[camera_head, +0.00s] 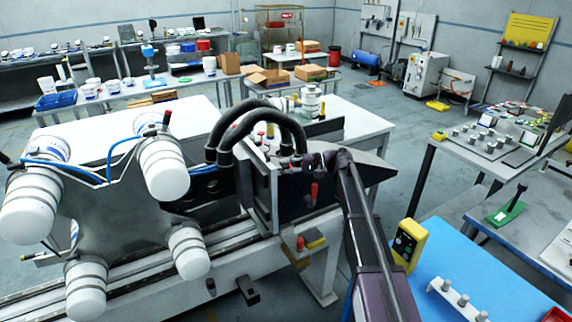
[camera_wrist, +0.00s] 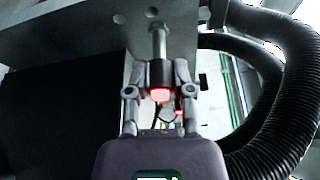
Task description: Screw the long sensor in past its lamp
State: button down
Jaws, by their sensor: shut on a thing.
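In the wrist view the long sensor (camera_wrist: 158,47) is a grey metal shank with a dark collar and a red glowing end. Its far end meets a grey metal plate (camera_wrist: 100,25) with holes. My gripper (camera_wrist: 160,76) is shut on the dark collar, one finger on each side. The red glow lies between the fingers, on the side towards my wrist. In the head view my gripper (camera_head: 284,162) is at the machine's upright plate, below the black hoses. The sensor cannot be made out there, and how deep it sits is hidden.
Thick black hoses (camera_head: 258,115) arch close over my gripper; they also curve along the right of the wrist view (camera_wrist: 285,90). A frame with white cups (camera_head: 165,170) stands left. A blue table (camera_head: 470,275) with a yellow switch box (camera_head: 409,244) is at the lower right.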

dwell(0.5)
jog(key=shift+c, duration=2.4)
grip_release()
jog(key=shift+a, duration=0.1)
jog(key=shift+f+b, duration=0.1)
jog(key=shift+b, duration=0.25)
